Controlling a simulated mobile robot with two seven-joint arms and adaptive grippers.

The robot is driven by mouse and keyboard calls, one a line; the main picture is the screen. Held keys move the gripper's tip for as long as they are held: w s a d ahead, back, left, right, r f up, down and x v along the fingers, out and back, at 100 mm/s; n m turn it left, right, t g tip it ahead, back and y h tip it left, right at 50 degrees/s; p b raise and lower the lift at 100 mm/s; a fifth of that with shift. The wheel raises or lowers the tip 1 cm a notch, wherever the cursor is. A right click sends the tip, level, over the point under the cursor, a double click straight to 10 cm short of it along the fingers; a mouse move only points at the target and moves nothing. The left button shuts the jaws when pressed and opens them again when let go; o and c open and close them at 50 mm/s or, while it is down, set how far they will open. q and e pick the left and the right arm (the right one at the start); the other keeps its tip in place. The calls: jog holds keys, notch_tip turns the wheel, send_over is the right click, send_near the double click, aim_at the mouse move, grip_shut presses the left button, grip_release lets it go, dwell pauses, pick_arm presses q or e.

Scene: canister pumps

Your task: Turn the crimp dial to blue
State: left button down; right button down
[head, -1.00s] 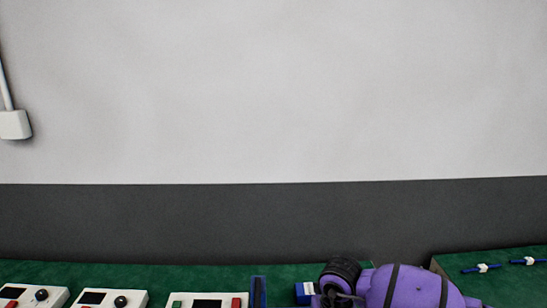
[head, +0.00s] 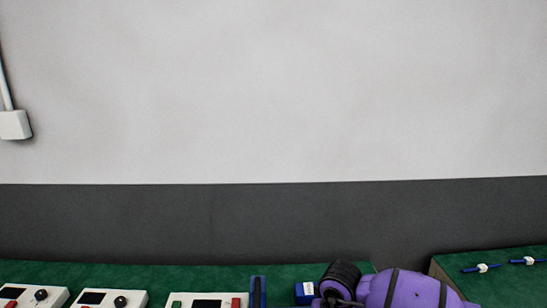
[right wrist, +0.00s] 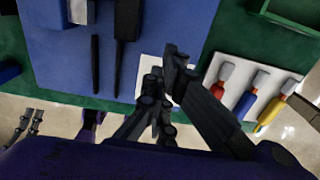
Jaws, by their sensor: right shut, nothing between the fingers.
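In the head view two white boxes at the bottom left carry black round knobs: the left knob (head: 41,295) and the right knob (head: 120,301). I cannot tell whether either is the crimp dial, and no blue dial mark is readable. My right gripper (right wrist: 170,85) is shut and empty in the right wrist view, above the edge of a blue mat (right wrist: 60,50). A white plate (right wrist: 152,68) shows partly behind its fingers. A dark jointed shape (right wrist: 27,125) at the lower left may be my left gripper; its jaws are unclear.
Red (right wrist: 216,88), blue (right wrist: 249,95) and yellow (right wrist: 270,117) handled pieces lie on a white board beside my right gripper. Two long black tools (right wrist: 126,40) lie on the mat. A white box with red and green buttons (head: 207,301) stands on the green bench.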

jog(key=shift+s+f, duration=0.4)
jog(key=shift+f, duration=0.2)
jog(key=shift+w+d+p, duration=0.15)
jog(key=shift+d+p, duration=0.05)
jog(key=shift+p, duration=0.2)
jog(key=shift+d+p, duration=0.35)
jog(key=shift+d, duration=0.1)
jog(key=shift+w+d+p, duration=0.15)
jog(key=shift+d+p, duration=0.15)
jog(key=shift+p, duration=0.05)
jog(key=shift+r, duration=0.15)
jog(key=shift+w+d, duration=0.1)
